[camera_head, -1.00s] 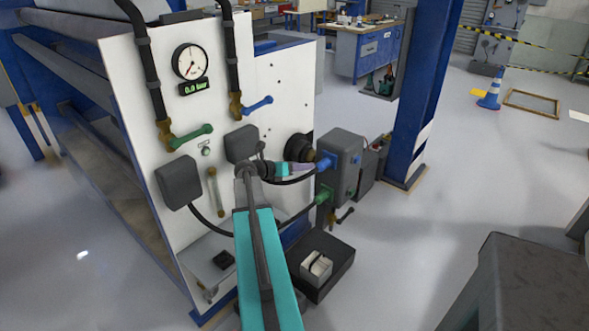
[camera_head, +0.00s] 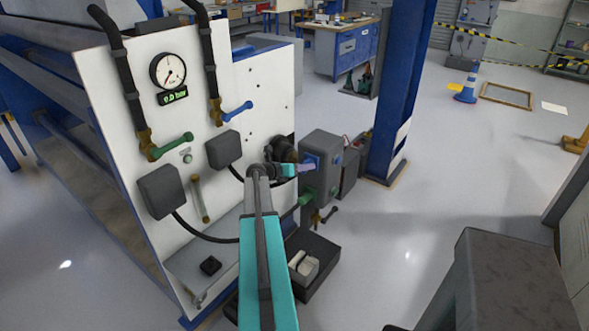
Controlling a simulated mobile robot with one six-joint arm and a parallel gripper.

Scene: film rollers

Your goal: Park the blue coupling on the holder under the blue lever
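The blue lever (camera_head: 237,111) sits on the white panel, below a black hose. Under it is a dark grey block (camera_head: 224,150), apparently the holder, with a black hose running from it behind my arm. The blue coupling (camera_head: 312,162) appears to be at the upper port of the grey box right of the panel. My gripper (camera_head: 296,169), at the end of my teal arm, is right in front of it. The gripper is small and overlaps the coupling, so I cannot tell whether its fingers are open or touch it.
A green lever (camera_head: 172,146) and second dark block (camera_head: 160,192) are left on the panel. A green coupling (camera_head: 305,197) sits low on the grey box (camera_head: 328,163). A black tray (camera_head: 318,266) lies below.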

